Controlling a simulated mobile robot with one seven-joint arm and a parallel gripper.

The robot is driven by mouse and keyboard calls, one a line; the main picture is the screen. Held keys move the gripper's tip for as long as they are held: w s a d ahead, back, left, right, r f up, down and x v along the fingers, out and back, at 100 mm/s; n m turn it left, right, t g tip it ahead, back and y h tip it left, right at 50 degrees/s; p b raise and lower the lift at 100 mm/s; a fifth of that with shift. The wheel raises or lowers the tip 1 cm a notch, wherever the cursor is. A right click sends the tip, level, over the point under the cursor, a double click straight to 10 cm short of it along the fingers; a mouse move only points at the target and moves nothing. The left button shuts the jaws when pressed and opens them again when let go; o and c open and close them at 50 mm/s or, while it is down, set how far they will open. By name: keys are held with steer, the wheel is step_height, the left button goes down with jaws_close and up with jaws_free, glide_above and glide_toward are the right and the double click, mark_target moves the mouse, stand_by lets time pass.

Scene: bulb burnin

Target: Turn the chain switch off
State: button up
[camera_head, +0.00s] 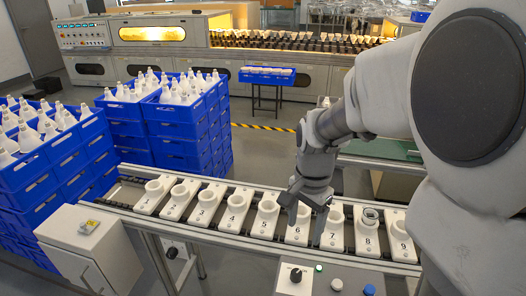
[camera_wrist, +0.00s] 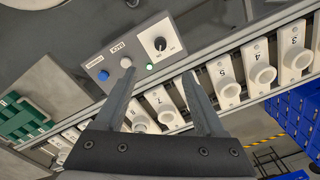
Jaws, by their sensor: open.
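The chain switch, a black rotary knob with a light pointer line (camera_head: 296,275), sits on a small control box at the front edge of the chain line. In the wrist view the knob (camera_wrist: 160,43) is on the box's light panel beside a lit green lamp (camera_wrist: 149,67). The small lettering around the knob is unreadable. My gripper (camera_head: 304,226) is open and empty, above the numbered holders behind the box. In the wrist view its fingertips (camera_wrist: 160,78) point toward the box, apart from the knob.
A white button (camera_head: 336,284) and a blue button (camera_head: 369,290) share the panel. Numbered white holders (camera_head: 235,210) line the chain; holder 8 contains a glassy piece (camera_head: 370,213). Blue crates of bulbs (camera_head: 185,110) stand at left. A grey box (camera_head: 85,245) stands front left.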

mark_target(297, 272)
steer(key=shift+m, duration=0.3)
steer(key=f+b, duration=0.1)
steer(key=f, duration=0.5)
steer(key=f+b, duration=0.2)
steer(key=f, duration=0.4)
steer(key=f+b, duration=0.1)
steer(key=f, duration=0.5)
steer(key=shift+w+f+b, duration=0.15)
steer(key=shift+w+b, duration=0.2)
steer(key=shift+b, duration=0.05)
jaws_close()
